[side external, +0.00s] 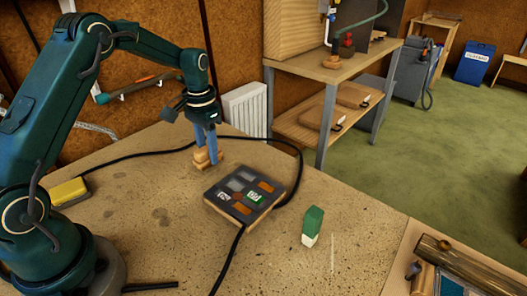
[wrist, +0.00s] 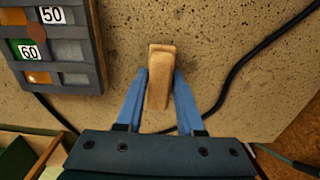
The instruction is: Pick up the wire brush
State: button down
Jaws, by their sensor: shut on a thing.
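My gripper (side external: 207,148) points straight down over the far part of the table. In the wrist view its two blue fingers (wrist: 160,75) are closed on the sides of a tan wooden piece (wrist: 161,58). This piece looks like the wooden body of the wire brush; no bristles can be made out. In the side view the wooden piece (side external: 206,160) shows at the fingertips, low at the tabletop. I cannot tell whether it touches the table.
A dark panel with coloured, numbered tiles (side external: 245,194) lies close by, with a black cable (side external: 297,171) curving around it. A green and white block (side external: 312,226) stands nearer the front. A yellow block (side external: 68,192) is at the left. Bare tabletop (side external: 165,220) lies between.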

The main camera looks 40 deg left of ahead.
aim_at(203, 147)
jog(key=r, duration=0.2)
jog(key=a+r, duration=0.1)
jog(key=r, duration=0.1)
jog(key=shift+s, duration=0.3)
jog(key=s+a+r, duration=0.6)
jog(key=s+a, duration=0.1)
jog(key=shift+s+a, duration=0.2)
jog(key=shift+a, duration=0.05)
jog(key=shift+r, duration=0.1)
